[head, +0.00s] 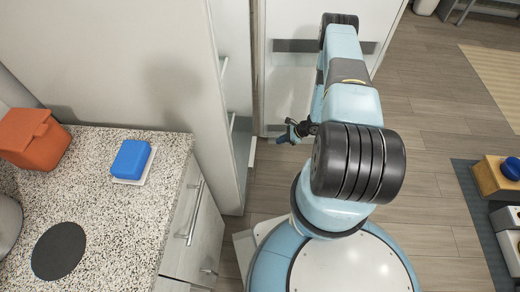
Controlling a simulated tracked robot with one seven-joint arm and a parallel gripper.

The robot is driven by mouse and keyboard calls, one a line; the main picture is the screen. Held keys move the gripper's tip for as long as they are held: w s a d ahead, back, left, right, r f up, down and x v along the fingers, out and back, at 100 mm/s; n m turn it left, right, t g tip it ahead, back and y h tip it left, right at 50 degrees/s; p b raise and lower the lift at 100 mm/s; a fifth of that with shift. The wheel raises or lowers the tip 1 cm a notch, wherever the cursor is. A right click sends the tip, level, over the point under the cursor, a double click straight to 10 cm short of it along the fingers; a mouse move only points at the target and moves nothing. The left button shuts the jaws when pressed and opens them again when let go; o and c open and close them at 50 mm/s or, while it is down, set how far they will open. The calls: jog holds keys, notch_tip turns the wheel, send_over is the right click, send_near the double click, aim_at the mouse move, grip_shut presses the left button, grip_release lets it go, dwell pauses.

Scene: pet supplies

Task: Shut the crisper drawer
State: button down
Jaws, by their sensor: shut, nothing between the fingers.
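The tall pale fridge (150,65) stands at the upper left with its door (285,75) swung open. Low in its narrow visible opening, a pale drawer front (251,158) shows edge-on, seemingly the crisper drawer, sticking out a little past the cabinet. Most of the drawer is hidden by the fridge side wall. My gripper (281,138) is a small dark shape just right of the drawer front, in front of the open door, pointing left towards the fridge. It is shut and empty. A small gap seems to separate it from the drawer front.
A speckled counter (120,225) with a metal-handled cabinet fills the lower left. On it are an orange container (33,138), a blue block (131,158) and a dark round mat (59,251). Wooden floor (435,150) is clear at right, beside a dark mat holding several items.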

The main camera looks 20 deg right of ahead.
jog(key=a+x, duration=0.1)
jog(key=x, duration=1.3)
jog(key=shift+s+r+m, duration=0.3)
jog(key=shift+s, duration=0.05)
jog(key=shift+w, duration=0.1)
